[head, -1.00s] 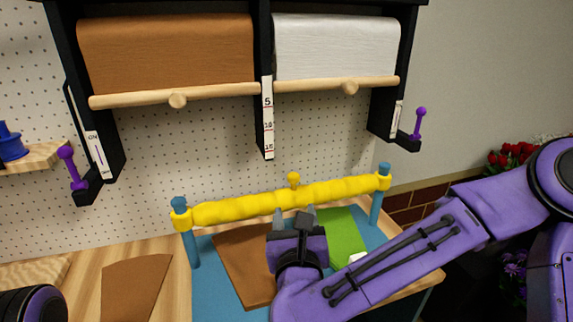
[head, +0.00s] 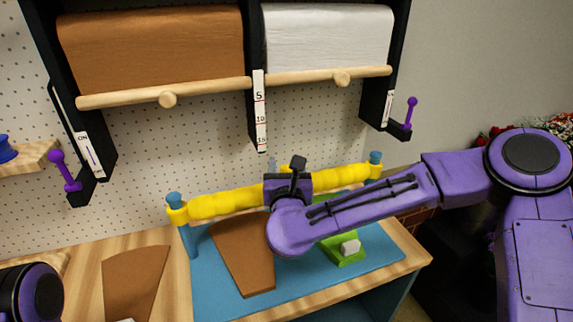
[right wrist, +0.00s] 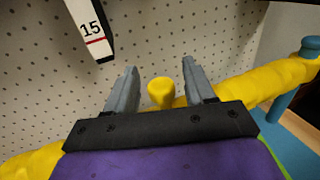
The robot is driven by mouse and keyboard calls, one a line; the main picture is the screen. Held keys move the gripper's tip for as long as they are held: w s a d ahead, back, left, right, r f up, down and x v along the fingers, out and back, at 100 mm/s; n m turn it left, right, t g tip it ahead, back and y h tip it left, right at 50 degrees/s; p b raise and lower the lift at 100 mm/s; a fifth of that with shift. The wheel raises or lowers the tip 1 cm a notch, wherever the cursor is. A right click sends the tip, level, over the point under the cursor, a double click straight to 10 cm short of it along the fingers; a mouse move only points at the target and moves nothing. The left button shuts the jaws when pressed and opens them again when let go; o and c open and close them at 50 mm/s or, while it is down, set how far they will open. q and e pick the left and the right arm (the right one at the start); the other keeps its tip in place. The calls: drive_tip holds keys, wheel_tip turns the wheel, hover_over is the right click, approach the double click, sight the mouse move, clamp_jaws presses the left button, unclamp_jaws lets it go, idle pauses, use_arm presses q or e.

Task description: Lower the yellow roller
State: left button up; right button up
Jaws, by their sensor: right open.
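The yellow roller (head: 226,203) is a lumpy bar raised between two blue posts, the left post (head: 175,199) and the right post (head: 375,158). My right gripper (head: 286,166) is at the middle of the roller and hides part of it in the head view. In the right wrist view the roller (right wrist: 273,82) runs behind my right gripper (right wrist: 158,87). Its fingers are open, with the roller's yellow knob (right wrist: 161,92) showing between them and apart from both. My left gripper is not in view; only part of my left arm shows at the lower left.
A blue mat (head: 205,290) below holds a brown sheet (head: 240,255) and a green piece (head: 343,255) with a white block (head: 350,247). Brown paper (head: 150,50) and white paper (head: 328,38) hang above. A ruler strip (head: 260,110) hangs close above the gripper.

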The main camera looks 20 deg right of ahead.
drive_tip(key=shift+w+f, duration=0.1)
clamp_jaws()
wheel_tip(320, 180, down, 10)
drive_tip(key=b, duration=0.9)
drive_tip(key=shift+b, duration=0.4)
unclamp_jaws()
drive_tip(key=b+v, duration=0.3)
drive_tip(key=v, duration=0.7)
drive_tip(key=shift+s, duration=0.3)
drive_tip(key=shift+r, duration=0.25)
